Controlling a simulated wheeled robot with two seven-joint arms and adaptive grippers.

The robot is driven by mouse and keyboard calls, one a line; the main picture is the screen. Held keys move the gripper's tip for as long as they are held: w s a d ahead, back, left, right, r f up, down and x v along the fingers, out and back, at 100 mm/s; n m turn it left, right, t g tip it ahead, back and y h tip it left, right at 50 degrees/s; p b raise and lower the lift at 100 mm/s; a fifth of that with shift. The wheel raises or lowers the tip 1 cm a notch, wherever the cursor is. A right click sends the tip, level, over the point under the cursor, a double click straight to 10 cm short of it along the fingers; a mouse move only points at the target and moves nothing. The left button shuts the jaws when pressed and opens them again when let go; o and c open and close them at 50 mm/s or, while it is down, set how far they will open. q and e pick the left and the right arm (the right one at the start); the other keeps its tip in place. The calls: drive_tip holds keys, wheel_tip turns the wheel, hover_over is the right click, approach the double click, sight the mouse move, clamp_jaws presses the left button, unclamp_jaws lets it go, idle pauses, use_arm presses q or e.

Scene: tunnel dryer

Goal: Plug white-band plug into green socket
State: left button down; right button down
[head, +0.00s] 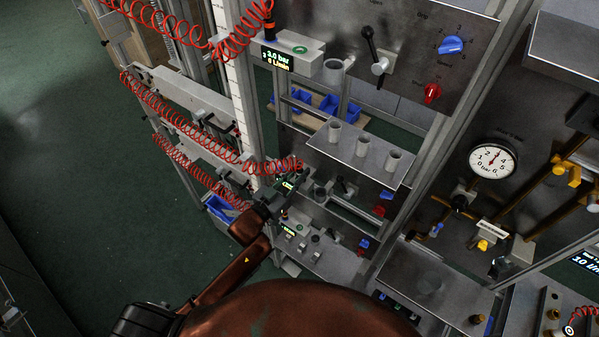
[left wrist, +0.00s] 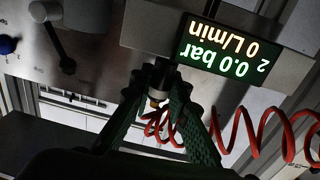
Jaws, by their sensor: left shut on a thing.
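My left gripper (head: 274,200) reaches in at the middle-level panel beside a small lit display (head: 288,183). In the left wrist view its two green ribbed fingers (left wrist: 157,88) close on a small dark plug (left wrist: 157,76) with a brass-coloured end. The plug's band colour cannot be made out. A red coiled hose hangs behind the fingers. The plug is close to the block with the display reading 0.0 bar, 0 L/min (left wrist: 222,45); contact cannot be told. A green ring (head: 300,49) shows on top of the upper grey block. My right gripper is not in view.
Red coiled hoses (head: 190,130) stretch across the left side. A shelf with several grey cups (head: 362,146) stands right of the gripper. Valve handles, a pressure gauge (head: 493,160) and brass pipes fill the right. Blue bins (head: 220,206) sit low at left.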

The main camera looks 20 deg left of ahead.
use_arm(q)
drive_tip(key=shift+f, duration=0.25)
drive_tip(key=c, duration=1.8)
unclamp_jaws()
drive_tip(key=shift+c, duration=0.2)
drive_tip(key=shift+o, duration=0.4)
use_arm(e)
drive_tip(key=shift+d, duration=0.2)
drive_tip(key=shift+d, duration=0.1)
use_arm(q)
drive_tip(key=v, duration=1.2)
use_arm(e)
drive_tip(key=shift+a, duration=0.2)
